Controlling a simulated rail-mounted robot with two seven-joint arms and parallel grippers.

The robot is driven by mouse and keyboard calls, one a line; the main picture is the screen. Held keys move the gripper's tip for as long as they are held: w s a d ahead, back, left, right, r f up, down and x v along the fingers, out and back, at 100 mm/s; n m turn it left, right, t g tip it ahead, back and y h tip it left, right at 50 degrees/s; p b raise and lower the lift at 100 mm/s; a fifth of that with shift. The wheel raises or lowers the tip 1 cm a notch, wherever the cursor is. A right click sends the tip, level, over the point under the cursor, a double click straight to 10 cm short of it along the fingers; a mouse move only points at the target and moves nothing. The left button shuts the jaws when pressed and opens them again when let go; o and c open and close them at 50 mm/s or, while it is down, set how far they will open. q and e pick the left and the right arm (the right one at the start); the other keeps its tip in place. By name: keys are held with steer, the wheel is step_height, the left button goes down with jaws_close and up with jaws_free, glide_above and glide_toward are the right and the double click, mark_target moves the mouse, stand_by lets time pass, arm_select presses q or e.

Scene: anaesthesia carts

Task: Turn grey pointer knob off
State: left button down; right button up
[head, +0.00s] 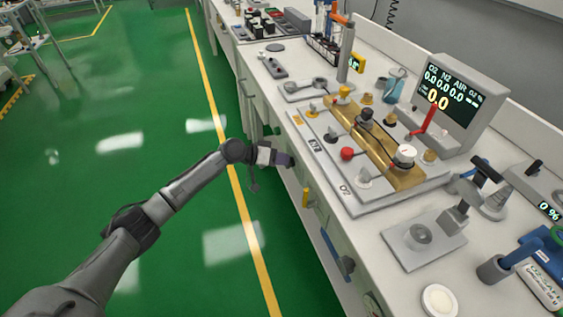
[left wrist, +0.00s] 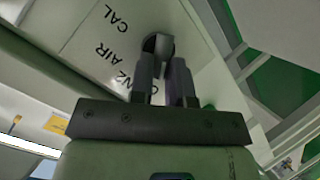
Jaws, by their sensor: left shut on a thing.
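The grey pointer knob (left wrist: 159,43) sits on a pale panel (left wrist: 95,40) marked N2, AIR and CAL in the left wrist view. My left gripper (left wrist: 163,68) has its two dark fingers on either side of the knob, shut on it. The fingers hide part of the knob, and I cannot tell which mark it points to. In the head view my left gripper (head: 287,160) reaches the front face of the cart, below the worktop edge. The knob is hidden there behind the gripper. My right gripper is in neither view.
The cart top carries a brass manifold (head: 378,150) with several knobs, and a gas display (head: 447,103). A yellow handle (head: 305,198) and a blue handle (head: 328,243) stand out from the front face nearby. The green floor (head: 130,100) to the left is clear.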

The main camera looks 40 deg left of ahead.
arm_select(q)
steer(key=shift+w+a+f+n+g+h, duration=0.1)
steer(key=shift+f+n+g+h, duration=0.05)
steer(key=shift+n+h, duration=0.65)
steer(key=shift+w+a+f+n+g+h, duration=0.15)
steer(key=shift+n+h, duration=0.3)
steer(key=shift+n, duration=0.6)
steer(key=shift+s+a+f+n+g+h, duration=0.1)
steer(key=shift+f+n+g+h, duration=0.1)
steer(key=shift+n+h, duration=0.6)
steer(key=shift+n, duration=0.25)
steer(key=c, duration=1.1)
jaws_free()
steer(key=shift+w, duration=0.1)
steer(key=shift+a, duration=0.1)
